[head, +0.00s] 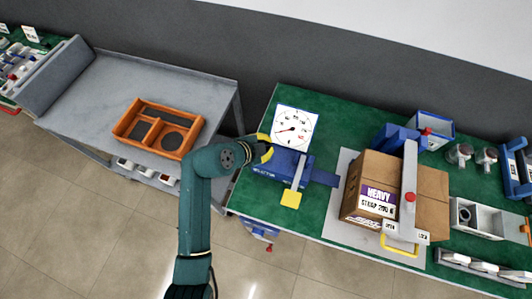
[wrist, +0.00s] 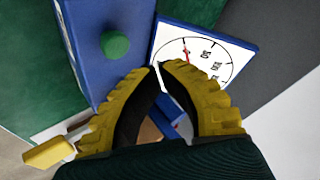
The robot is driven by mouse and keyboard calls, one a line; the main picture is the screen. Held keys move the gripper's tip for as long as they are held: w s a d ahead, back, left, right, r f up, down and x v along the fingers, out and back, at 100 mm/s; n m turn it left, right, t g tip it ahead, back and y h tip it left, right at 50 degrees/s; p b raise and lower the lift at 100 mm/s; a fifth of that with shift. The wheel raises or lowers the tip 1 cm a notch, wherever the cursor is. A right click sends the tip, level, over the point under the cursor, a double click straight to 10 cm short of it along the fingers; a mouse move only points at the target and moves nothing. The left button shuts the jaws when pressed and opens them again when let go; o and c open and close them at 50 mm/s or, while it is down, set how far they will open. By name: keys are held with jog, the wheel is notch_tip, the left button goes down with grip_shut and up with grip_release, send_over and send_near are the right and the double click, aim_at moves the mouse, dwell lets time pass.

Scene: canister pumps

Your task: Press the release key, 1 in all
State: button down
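A blue box (head: 290,163) with partly legible white lettering stands at the left end of the green bench. In the wrist view, a round green button (wrist: 115,44) sits on the blue housing (wrist: 88,20); I cannot make out the button in the head view. I cannot tell whether it is the release key. A grey lever with a yellow end (head: 291,198) crosses the box front; the yellow end also shows in the wrist view (wrist: 48,152). My gripper (head: 270,150) is beside the box's left end. Its yellow fingertips (wrist: 160,66) nearly meet, with nothing visible between them, apart from the button.
A white dial gauge (head: 295,129) stands behind the box. A cardboard box (head: 430,190) under a strap press is to the right. An orange tray (head: 137,143) lies on the grey table (head: 85,92) at left, with a floor gap between table and bench.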

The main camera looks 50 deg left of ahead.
jog(key=shift+r+p, duration=0.9)
jog(key=shift+r, duration=0.7)
jog(key=shift+f, duration=0.1)
